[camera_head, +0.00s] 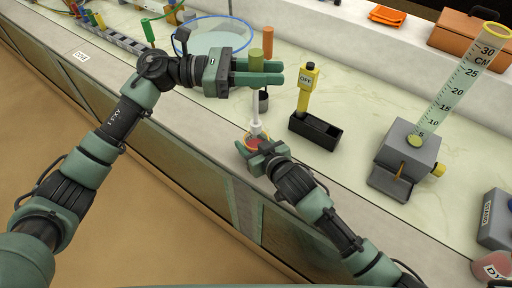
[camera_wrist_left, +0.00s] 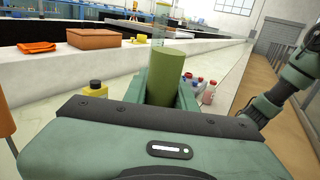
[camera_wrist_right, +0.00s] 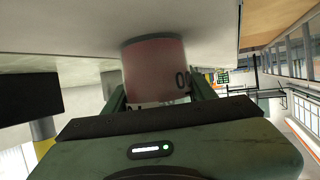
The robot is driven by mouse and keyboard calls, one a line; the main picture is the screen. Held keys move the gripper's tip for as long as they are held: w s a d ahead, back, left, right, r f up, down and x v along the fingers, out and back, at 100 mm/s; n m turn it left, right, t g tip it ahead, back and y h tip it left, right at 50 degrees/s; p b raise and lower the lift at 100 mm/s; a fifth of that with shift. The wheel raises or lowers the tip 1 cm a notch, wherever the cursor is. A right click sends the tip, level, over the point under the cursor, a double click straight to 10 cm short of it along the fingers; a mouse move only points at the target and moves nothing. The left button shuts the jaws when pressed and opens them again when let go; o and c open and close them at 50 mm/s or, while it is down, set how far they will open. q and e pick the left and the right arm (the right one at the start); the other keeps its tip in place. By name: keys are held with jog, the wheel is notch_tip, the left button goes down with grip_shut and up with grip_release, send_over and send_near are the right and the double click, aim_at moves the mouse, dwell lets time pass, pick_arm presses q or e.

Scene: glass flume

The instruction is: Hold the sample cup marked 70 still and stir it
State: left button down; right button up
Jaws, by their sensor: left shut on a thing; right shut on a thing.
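The sample cup (camera_head: 252,139) is small and reddish and stands on the pale bench near its front edge. My right gripper (camera_head: 254,147) is shut around it. In the right wrist view the cup (camera_wrist_right: 153,70) is pinkish, with a mark only partly visible; a 0 can be read. My left gripper (camera_head: 264,73) is shut on the thick green handle of a stirrer (camera_head: 256,60), above the cup. The handle (camera_wrist_left: 166,72) also shows upright between the fingers in the left wrist view.
A black holder (camera_head: 315,132) with a yellow tool marked OFF (camera_head: 308,82) stands to the right. A grey block (camera_head: 408,155) carries a tilted measuring cylinder (camera_head: 455,85). A round glass dish (camera_head: 215,38) lies behind.

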pick_arm(q)
jog(key=shift+r, duration=0.8)
pick_arm(e)
jog(key=o, duration=1.5)
jog(key=shift+c, duration=0.2)
jog(key=v, duration=1.2)
jog(key=shift+w+a, duration=0.1)
